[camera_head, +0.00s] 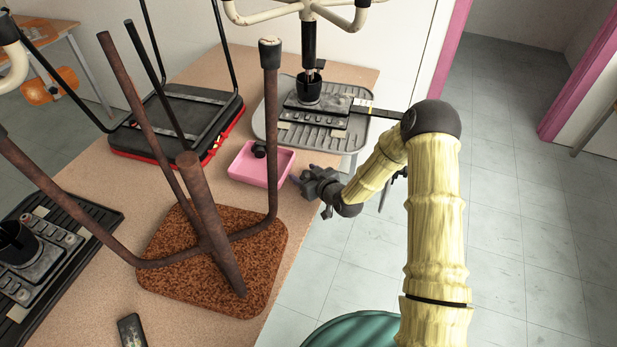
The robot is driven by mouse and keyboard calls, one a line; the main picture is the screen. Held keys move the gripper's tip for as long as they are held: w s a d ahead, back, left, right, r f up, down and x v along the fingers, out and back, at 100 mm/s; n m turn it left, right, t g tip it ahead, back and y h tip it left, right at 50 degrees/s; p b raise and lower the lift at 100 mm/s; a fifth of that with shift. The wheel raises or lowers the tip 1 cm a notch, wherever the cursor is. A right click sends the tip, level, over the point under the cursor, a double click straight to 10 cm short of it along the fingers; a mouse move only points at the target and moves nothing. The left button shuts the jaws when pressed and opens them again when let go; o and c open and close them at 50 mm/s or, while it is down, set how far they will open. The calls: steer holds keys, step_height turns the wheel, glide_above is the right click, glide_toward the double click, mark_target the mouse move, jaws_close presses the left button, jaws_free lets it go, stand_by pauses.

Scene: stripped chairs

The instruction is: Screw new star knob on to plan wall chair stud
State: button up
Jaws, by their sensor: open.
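A small black knob (259,149) lies in the pink tray (237,177) at the table's right edge. It is too small to tell its star shape. My gripper (311,179) is at the right of the pink tray, close to its right end. It is open, and I see nothing held in it. An upturned swivel chair with a cream star base (268,14) and black column stands at the back, its dark mechanism plate (320,104) on a grey ribbed seat or mat (275,142). I cannot make out a bare stud, nor which chair is the plan wall one.
An upturned chair with rusty legs and a brown speckled seat (165,262) fills the table's front (140,315). An upturned black seat with red edging (190,115) lies behind it. Another mechanism (35,258) is at left. A dark block (131,330) lies in front. Floor (510,230) is clear at right.

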mark_target(306, 172)
stand_by(0.3)
steer(key=c, duration=0.8)
step_height(306, 172, up, 10)
stand_by(0.7)
